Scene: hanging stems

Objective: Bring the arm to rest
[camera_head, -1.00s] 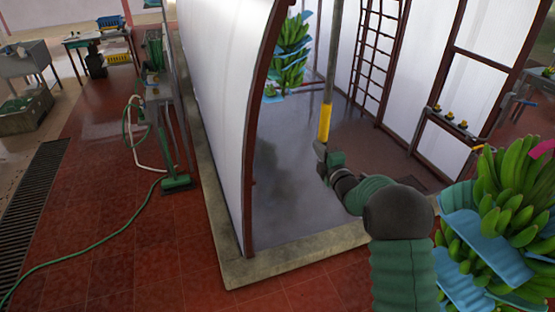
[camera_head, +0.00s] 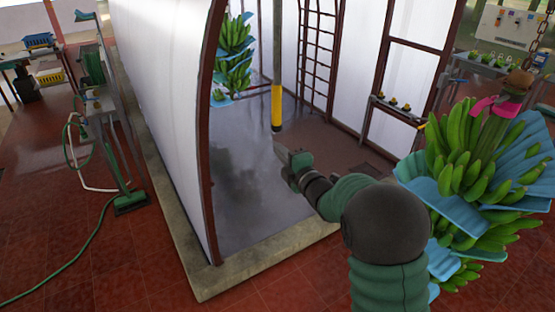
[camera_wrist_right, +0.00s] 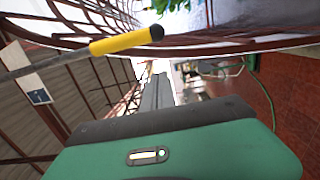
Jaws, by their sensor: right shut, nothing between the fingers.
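My right arm reaches from the lower right of the head view into the white-walled booth. Its gripper (camera_head: 279,147) is shut and empty, just below the lower end of a hanging pole (camera_head: 277,105) with a yellow grip. In the right wrist view the shut grey fingers (camera_wrist_right: 157,92) point away from the green gripper body. The yellow grip (camera_wrist_right: 125,42) with its black tip crosses above them, apart from the fingers in the picture. My left gripper is in neither view.
A banana bunch (camera_head: 470,165) with blue sheets hangs close to the right of my arm. Another bunch (camera_head: 233,55) hangs inside the booth. A ladder (camera_head: 317,50) stands at the back. The booth's curved wall edge (camera_head: 205,130) is to the left. The booth floor is mostly clear.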

